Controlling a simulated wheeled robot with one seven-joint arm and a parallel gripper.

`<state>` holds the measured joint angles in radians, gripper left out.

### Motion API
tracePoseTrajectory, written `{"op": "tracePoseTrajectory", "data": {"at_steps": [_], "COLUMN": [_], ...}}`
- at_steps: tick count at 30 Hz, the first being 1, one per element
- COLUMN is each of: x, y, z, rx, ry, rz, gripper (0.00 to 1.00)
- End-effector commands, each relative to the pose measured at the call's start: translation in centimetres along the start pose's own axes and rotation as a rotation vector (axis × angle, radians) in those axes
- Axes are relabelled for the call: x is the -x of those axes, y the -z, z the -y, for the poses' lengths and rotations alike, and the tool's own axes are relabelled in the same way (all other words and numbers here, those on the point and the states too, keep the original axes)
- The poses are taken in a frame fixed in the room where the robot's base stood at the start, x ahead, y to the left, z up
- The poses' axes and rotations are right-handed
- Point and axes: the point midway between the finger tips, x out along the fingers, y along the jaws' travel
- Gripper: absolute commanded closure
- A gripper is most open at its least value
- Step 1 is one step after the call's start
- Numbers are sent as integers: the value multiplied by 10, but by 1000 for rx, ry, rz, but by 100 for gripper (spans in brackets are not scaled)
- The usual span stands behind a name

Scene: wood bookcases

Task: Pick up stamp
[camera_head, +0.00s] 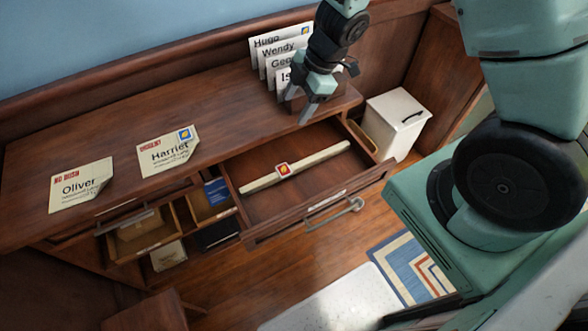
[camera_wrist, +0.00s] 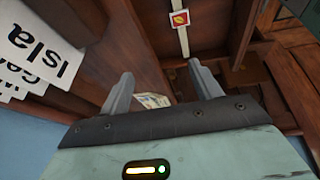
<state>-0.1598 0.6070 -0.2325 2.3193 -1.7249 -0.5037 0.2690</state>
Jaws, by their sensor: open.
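A small square red-and-white stamp (camera_head: 284,169) with a yellow mark sits on a long pale strip (camera_head: 320,156) that crosses the open right drawer (camera_head: 265,215). In the wrist view the stamp (camera_wrist: 180,18) is near the top edge, beyond my fingertips. My gripper (camera_head: 303,102) is open and empty, above the desk's right end, behind and to the right of the stamp and apart from it. Both fingers (camera_wrist: 160,78) show in the wrist view. Another stamp (camera_head: 185,134), blue and yellow, is on the Harriet envelope (camera_head: 165,152).
Upright name cards (camera_head: 264,55) stand close behind my gripper. An Oliver envelope (camera_head: 80,187) lies on the desk's left. A lower left drawer (camera_head: 120,250) is open with compartments. A white bin (camera_head: 400,118) stands to the right. The desktop's middle (camera_head: 215,110) is clear.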

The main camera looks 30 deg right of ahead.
Motion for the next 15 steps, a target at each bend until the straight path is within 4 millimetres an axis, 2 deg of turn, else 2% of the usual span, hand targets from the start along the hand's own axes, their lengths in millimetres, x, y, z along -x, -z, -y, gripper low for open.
{"op": "tracePoseTrajectory", "data": {"at_steps": [1, 3, 8, 15], "x": [-6, -8, -17, -63], "y": [-11, -20, -28, -28], "z": [8, 16, 25, 32], "rx": [15, 35, 53, 52], "ry": [43, 90, 137, 139], "rz": [-6, -16, -25, -24], "gripper": [36, 36, 36, 36]}}
